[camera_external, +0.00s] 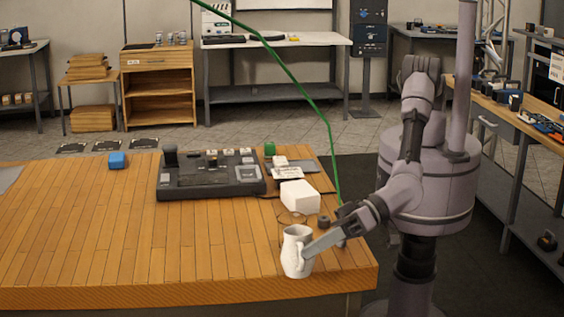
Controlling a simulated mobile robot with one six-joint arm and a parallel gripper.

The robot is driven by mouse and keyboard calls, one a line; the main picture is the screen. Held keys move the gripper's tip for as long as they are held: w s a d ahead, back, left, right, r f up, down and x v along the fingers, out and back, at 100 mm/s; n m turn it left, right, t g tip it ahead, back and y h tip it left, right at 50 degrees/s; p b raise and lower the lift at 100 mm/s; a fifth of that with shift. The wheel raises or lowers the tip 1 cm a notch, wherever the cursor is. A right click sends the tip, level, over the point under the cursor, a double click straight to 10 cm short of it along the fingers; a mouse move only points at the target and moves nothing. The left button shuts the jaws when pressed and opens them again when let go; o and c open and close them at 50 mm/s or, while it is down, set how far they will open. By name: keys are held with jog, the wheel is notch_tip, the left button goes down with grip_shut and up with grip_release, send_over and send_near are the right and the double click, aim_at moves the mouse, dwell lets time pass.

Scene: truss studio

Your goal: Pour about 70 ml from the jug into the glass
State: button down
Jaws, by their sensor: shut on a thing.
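The jug (297,252) is white and stands upright near the front right of the wooden table. I cannot tell whether it rests on the table or is just above it. My gripper (318,243) reaches in from the right and is shut on the jug's right side; the fingers hide part of the jug there. Behind the jug is a thin, faint round outline (292,216) that looks like the rim of a clear glass, with its lower part hidden by the jug. The liquid level in either cannot be seen.
A white box (299,197) and a small dark cylinder (323,221) stand behind the jug. The table's front left is clear.

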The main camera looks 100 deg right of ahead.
jog(key=shift+d+r+m+t+y+b, duration=0.15)
jog(key=shift+d+m+y+b, duration=0.25)
jog(key=shift+b, duration=0.85)
jog(key=shift+d+r+m+t+y+b, duration=0.25)
jog(key=shift+d+b, duration=0.35)
jog(key=shift+b, duration=0.6)
jog(key=shift+s+d+r+m+t+y+b, duration=0.15)
jog(key=shift+d+r+m+t+y+b, duration=0.35)
jog(key=shift+d+r+m+b, duration=1.05)
jog(key=shift+s+d+r+m+t+y+b, duration=0.2)
jog(key=shift+d+r+m+t+b, duration=0.4)
jog(key=shift+d+r+m+b, duration=0.95)
jog(key=shift+a+f+n+b, duration=0.1)
jog(key=shift+f+n+b, duration=0.15)
jog(key=shift+f+b, duration=0.15)
jog(key=shift+d+r+m+t+y, duration=0.25)
jog(key=shift+d+r+m+t, duration=0.15)
jog(key=shift+m, duration=0.1)
jog(key=shift+d+r+m, duration=0.15)
jog(key=shift+m, duration=0.25)
jog(key=shift+d+r+m+t, duration=0.45)
jog(key=shift+d+m+t, duration=0.25)
jog(key=shift+m, duration=0.3)
jog(key=shift+f+b, duration=0.15)
jog(key=shift+b, duration=0.65)
